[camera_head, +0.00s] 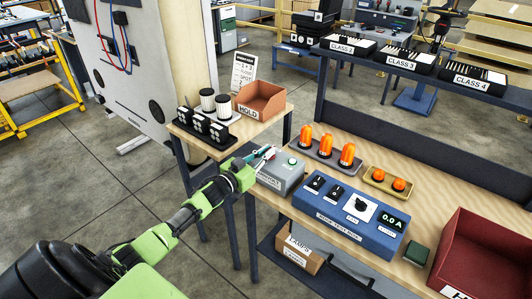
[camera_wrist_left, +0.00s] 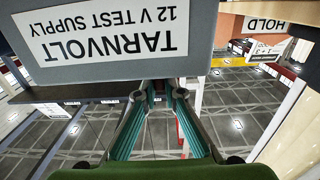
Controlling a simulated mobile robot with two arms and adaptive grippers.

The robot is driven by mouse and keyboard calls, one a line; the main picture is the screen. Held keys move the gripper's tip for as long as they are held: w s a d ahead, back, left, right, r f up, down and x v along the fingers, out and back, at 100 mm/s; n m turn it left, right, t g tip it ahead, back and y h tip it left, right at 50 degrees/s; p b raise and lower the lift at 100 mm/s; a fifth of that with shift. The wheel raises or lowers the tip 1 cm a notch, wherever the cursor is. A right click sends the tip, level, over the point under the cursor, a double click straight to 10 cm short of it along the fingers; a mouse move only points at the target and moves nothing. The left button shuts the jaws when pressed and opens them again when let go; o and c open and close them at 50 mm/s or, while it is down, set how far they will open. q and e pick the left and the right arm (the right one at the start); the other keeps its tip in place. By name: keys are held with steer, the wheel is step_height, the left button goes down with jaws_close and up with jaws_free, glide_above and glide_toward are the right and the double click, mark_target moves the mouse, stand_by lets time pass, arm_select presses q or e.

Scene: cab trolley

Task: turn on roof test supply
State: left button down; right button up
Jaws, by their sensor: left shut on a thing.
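The grey Tarnvolt 12 V test supply (camera_head: 283,177) stands at the left end of the wooden bench, with a round green button or lamp (camera_head: 292,161) on top. Its white label (camera_wrist_left: 105,35) is upside down and close in the left wrist view. My left gripper (camera_head: 266,154) is at the supply's far left top edge, its fingers close together. It also shows in the left wrist view (camera_wrist_left: 159,92), fingertips beside the supply's casing. What lies between the tips is hidden by the casing. The blue test box (camera_head: 345,213) has switches, a dial and a display reading 0.0 A. My right gripper is out of view.
Orange beacons (camera_head: 326,146) stand behind the blue box. Small orange lamps (camera_head: 387,181) sit on a tray to the right. A HOLD bin (camera_head: 262,101) stands on the side table, a dark red bin (camera_head: 483,255) at the right. A lamps carton (camera_head: 298,252) is below.

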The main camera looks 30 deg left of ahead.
arm_select(q)
steer(key=c, duration=2.1)
jaws_free()
steer(key=shift+w, duration=0.1)
steer(key=shift+c, duration=0.2)
steer(key=shift+w, duration=0.1)
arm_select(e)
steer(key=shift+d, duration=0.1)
arm_select(q)
steer(key=s+a, duration=0.1)
steer(key=s, duration=1.1)
steer(key=shift+a+f, duration=0.1)
steer(key=shift+f, duration=0.05)
